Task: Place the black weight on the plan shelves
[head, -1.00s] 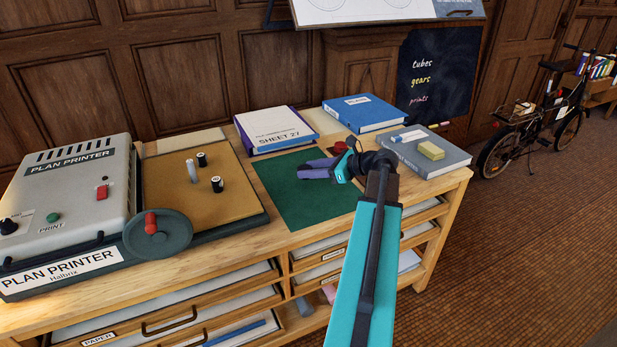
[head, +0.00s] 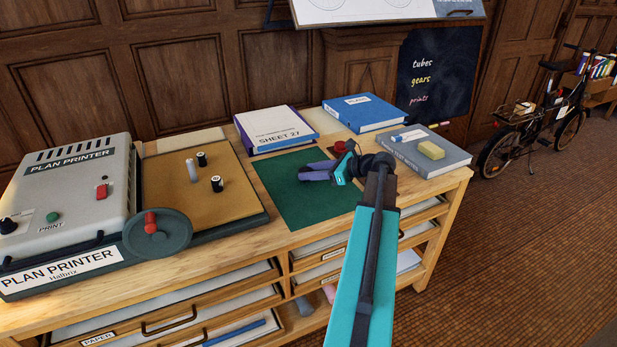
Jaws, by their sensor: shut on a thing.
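My gripper (head: 308,174) is low over the green mat (head: 290,205), its purple-grey jaws pointing left. The jaws are shut on a dark thing, taken as the black weight; the jaws hide most of it and its shape cannot be told. The plan shelves (head: 425,245) are the open compartments in the front of the wooden cabinet, under the top, and hold pale sheets. Two short black cylinders (head: 217,184) with pale tops and a grey upright one (head: 193,172) stand on the tan bed of the plan printer.
The grey plan printer (head: 70,190) fills the left of the top. A white book (head: 278,128), a blue book (head: 362,111) and a grey book (head: 425,155) with a yellow block lie at the back and right. A small red-topped thing (head: 340,147) is behind my gripper.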

